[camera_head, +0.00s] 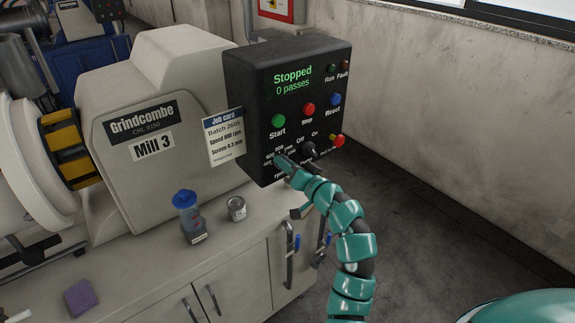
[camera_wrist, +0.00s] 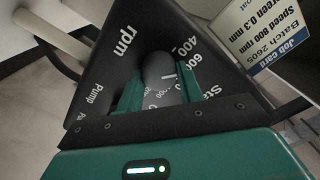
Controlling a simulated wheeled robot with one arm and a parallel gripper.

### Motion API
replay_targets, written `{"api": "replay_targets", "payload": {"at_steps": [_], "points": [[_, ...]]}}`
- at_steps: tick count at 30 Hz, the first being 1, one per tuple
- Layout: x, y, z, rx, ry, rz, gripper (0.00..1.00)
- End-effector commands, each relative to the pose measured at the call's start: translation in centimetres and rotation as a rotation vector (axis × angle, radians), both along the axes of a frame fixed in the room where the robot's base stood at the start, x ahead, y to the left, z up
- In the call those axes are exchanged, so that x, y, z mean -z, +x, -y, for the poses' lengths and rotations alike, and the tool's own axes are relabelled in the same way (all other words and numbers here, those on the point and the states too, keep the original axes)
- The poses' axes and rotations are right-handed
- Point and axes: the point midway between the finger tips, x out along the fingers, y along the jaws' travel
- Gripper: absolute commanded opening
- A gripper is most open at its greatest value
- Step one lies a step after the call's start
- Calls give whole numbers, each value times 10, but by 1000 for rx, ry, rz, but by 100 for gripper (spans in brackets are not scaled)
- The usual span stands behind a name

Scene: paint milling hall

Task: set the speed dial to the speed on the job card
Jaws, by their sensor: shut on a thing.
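The job card (camera_head: 223,137) hangs on the left side of the black control box and reads "Speed 800 rpm". Part of it shows at top right in the wrist view (camera_wrist: 277,35). The speed dial (camera_wrist: 158,68) is a dark round knob on the box's lower left, ringed by white numbers; 400 and 600 are legible beside it in the wrist view. My gripper (camera_head: 283,161) is at the dial, its teal fingers closed on both sides of the knob in the wrist view (camera_wrist: 160,88). The fingers hide part of the scale, and I cannot tell which number the dial points to.
The control box (camera_head: 250,95) display reads "Stopped, 0 passes". Close by are the green Start (camera_head: 278,120), red Stop (camera_head: 308,109) and pump switch (camera_head: 309,150). A blue-capped bottle (camera_head: 187,215) and a small tin (camera_head: 236,208) stand on the bench below.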

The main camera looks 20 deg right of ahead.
Motion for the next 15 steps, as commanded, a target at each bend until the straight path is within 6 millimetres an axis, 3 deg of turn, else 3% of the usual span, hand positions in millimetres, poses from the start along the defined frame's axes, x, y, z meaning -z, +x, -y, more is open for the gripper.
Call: {"api": "replay_targets", "payload": {"at_steps": [15], "points": [[0, 0, 3, 3, 462, -165, 14]]}}
